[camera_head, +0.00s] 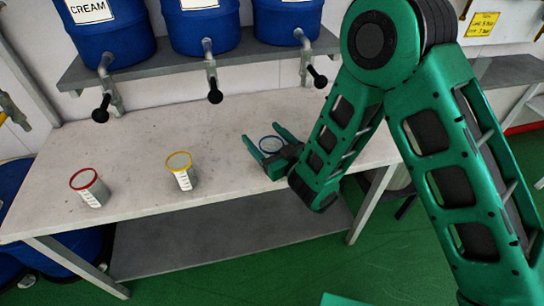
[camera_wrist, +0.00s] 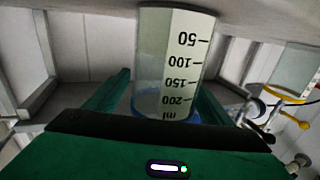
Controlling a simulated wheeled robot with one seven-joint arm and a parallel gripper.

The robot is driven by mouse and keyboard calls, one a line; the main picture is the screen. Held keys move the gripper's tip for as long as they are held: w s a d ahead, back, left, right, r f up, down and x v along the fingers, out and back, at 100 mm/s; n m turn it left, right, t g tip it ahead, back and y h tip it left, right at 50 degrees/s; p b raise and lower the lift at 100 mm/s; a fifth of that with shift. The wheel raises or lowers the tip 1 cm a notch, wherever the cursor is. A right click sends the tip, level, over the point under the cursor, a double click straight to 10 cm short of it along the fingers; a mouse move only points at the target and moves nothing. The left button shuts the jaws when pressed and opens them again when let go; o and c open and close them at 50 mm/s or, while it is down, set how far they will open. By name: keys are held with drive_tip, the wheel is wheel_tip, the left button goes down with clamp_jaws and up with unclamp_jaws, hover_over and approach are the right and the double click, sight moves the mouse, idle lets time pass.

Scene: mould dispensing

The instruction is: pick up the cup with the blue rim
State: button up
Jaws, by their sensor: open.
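The cup with the blue rim (camera_head: 271,144) stands upright on the table, clear-walled and largely hidden by my gripper in the head view. In the wrist view, which is upside down, this cup (camera_wrist: 165,60) shows its measuring scale, with the blue rim low in the picture. My gripper (camera_head: 260,132) is open, with one finger on each side of the cup. In the wrist view the fingers (camera_wrist: 163,85) flank the cup; whether either touches it I cannot tell.
A yellow-rimmed cup (camera_head: 181,172) and a red-rimmed cup (camera_head: 90,188) stand to the left on the white table (camera_head: 135,155). Blue barrels (camera_head: 205,28) with black-knobbed taps sit on a shelf (camera_head: 150,66) behind. The table between cups and taps is clear.

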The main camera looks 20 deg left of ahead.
drive_tip(key=shift+c, duration=0.5)
drive_tip(key=c, duration=1.4)
drive_tip(key=shift+r, duration=0.15)
drive_tip(key=shift+c, duration=0.2)
